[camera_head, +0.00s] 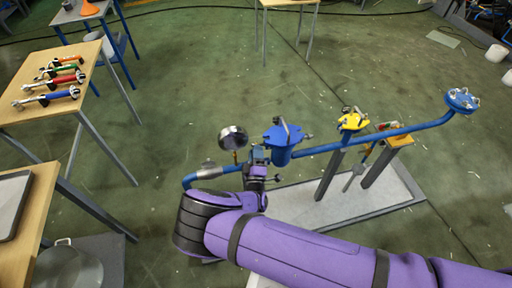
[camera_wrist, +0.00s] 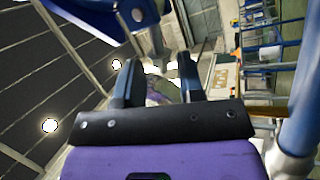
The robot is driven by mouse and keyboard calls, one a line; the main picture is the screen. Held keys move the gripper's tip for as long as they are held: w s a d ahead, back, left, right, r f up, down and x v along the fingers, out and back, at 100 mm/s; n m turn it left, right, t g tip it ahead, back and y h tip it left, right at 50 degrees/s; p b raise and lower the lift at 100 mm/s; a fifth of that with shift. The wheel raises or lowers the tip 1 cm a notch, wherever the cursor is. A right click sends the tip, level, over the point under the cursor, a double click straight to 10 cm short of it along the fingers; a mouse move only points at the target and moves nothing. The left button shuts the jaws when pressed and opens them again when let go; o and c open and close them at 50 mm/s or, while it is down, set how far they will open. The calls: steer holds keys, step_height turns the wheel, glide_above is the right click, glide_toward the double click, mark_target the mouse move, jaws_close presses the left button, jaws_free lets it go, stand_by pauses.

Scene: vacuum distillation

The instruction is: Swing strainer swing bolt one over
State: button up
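The blue strainer (camera_head: 282,150) sits on the blue pipe in the middle of the head view, with a grey metal piece, perhaps a swing bolt, standing up at its top (camera_head: 285,128). I cannot tell which bolt is number one. My gripper (camera_head: 257,152) is just left of the strainer body, near its upper part. In the wrist view my gripper (camera_wrist: 159,68) has its two dark fingers apart, with nothing clearly held between them. A blue part (camera_wrist: 132,12), probably the strainer, is at the top of that view, with a grey metal piece (camera_wrist: 159,42) beyond the fingertips.
A round gauge (camera_head: 233,138) stands close left of my gripper. The blue pipe (camera_head: 400,132) runs right past a yellow valve part (camera_head: 353,121) to a blue flange (camera_head: 461,99). A table (camera_head: 40,108) with several coloured-handled tools is at the left. Open floor lies behind.

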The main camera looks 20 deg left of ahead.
steer(key=shift+x, duration=1.2)
jaws_close()
steer(key=shift+w+d+r+m+g+h, duration=0.15)
steer(key=shift+r+m+h, duration=0.2)
steer(key=shift+m, duration=0.6)
steer(key=shift+s+d+r+m+g+h, duration=0.15)
steer(key=shift+m+h, duration=0.3)
steer(key=shift+m, duration=0.5)
steer(key=shift+w+a, duration=0.1)
jaws_free()
